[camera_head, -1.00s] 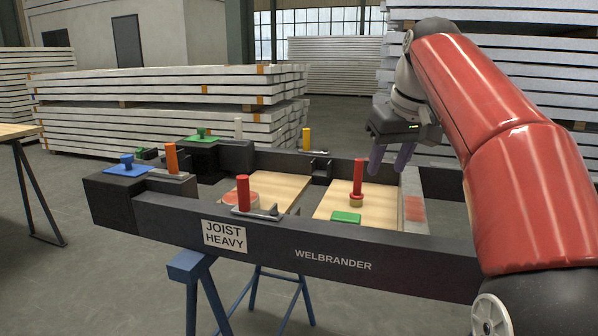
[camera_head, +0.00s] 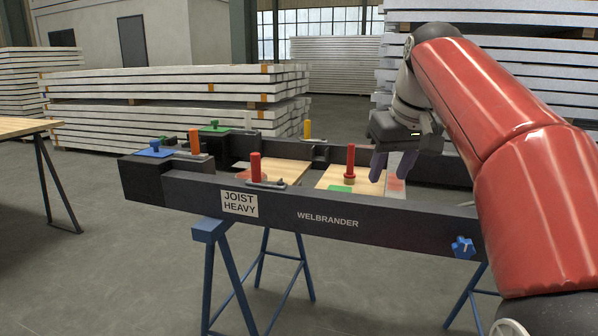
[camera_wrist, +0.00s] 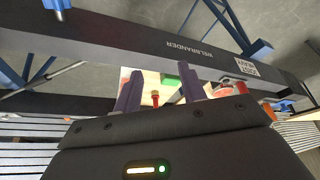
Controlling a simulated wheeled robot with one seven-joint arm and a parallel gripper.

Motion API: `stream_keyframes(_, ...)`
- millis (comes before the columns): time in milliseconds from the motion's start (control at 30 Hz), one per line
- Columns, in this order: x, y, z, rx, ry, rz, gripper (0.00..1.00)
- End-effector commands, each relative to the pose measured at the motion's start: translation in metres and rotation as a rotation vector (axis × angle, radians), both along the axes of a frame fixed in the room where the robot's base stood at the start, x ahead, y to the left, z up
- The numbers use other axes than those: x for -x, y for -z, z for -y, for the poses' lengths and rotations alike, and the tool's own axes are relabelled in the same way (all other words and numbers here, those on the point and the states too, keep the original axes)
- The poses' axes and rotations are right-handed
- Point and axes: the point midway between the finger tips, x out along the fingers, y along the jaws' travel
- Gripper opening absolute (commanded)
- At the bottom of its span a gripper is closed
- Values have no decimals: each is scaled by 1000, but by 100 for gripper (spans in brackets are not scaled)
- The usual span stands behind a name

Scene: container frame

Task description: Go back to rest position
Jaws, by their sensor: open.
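My gripper (camera_head: 392,165) is open and empty, with two purple fingers pointing down over the right part of the dark container frame (camera_head: 330,213). In the wrist view my gripper's fingers (camera_wrist: 160,92) stand apart with nothing held between them. The frame, marked "JOIST HEAVY" and "WELBRANDER", rests on blue trestles (camera_head: 208,270). A red peg (camera_head: 349,162) stands on a light wooden board (camera_head: 370,178) just left of the fingers. Whether the fingers are above or behind the frame's front rail is hard to tell.
A wooden table (camera_head: 22,128) is at left. Stacked panels (camera_head: 180,110) fill the back. The front floor is clear.

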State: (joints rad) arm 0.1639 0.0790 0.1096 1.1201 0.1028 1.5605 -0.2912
Motion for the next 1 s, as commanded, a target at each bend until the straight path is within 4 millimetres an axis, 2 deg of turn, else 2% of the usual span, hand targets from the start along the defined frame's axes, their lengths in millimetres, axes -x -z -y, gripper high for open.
stream_keyframes(267,31,16,-7,9,41,10,41)
stream_keyframes(467,70,44,-11,14,90,24,41)
stream_keyframes(567,101,70,-12,16,125,37,41)
stream_keyframes(800,184,160,-9,2,207,74,41)
stream_keyframes(900,209,194,-8,-7,230,84,41)
stream_keyframes(1000,226,219,-7,-14,243,92,41)
